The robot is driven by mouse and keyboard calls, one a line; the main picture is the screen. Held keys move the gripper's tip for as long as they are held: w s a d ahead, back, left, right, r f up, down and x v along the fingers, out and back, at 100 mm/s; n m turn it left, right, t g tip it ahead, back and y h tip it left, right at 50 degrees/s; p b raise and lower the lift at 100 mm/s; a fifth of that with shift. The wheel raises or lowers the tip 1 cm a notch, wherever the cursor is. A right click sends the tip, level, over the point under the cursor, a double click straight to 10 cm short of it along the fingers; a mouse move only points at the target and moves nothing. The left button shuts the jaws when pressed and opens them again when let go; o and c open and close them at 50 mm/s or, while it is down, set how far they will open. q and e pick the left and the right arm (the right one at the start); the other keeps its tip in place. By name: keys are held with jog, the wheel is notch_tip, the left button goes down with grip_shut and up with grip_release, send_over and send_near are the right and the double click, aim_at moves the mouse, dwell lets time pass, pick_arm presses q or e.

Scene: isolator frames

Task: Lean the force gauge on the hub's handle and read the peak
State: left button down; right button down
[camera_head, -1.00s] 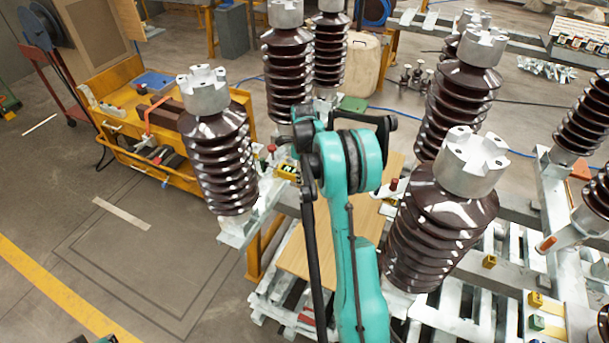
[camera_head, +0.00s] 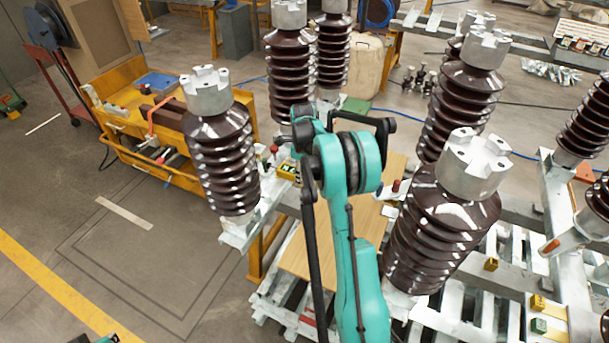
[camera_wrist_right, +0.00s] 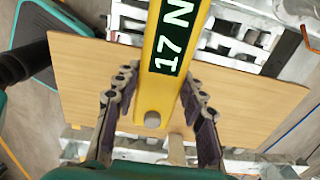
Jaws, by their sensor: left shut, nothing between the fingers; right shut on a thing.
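The yellow force gauge (camera_wrist_right: 168,85) runs down the middle of the right wrist view, its dark display reading "17 N". My right gripper (camera_wrist_right: 158,130) is shut on it, with a finger on each side. In the head view a small part of the yellow gauge (camera_head: 287,171) shows left of my teal right arm, which hides the right gripper there. A pale bar (camera_wrist_right: 177,150) shows below the gauge's end; I cannot tell whether it is the hub's handle or whether they touch. My left gripper (camera_head: 106,339) is shut and empty, barely showing at the bottom left edge.
Tall brown ribbed insulators (camera_head: 221,150) with metal caps stand around my right arm; another (camera_head: 445,225) is close on its right. A wooden board (camera_head: 297,250) lies below. A yellow cart (camera_head: 180,177) stands at left.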

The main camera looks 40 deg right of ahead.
jog(key=shift+w+a, duration=0.2)
jog(key=shift+w, duration=0.1)
jog(key=shift+s, duration=0.15)
jog(key=shift+s+d, duration=0.5)
jog(key=shift+s, duration=0.35)
jog(key=shift+s+d, duration=0.3)
jog(key=shift+s, duration=0.25)
jog(key=shift+s+d, duration=0.3)
jog(key=shift+s, duration=0.25)
notch_tip(320, 180, up, 15)
jog(key=p, duration=0.9)
dwell(1.1)
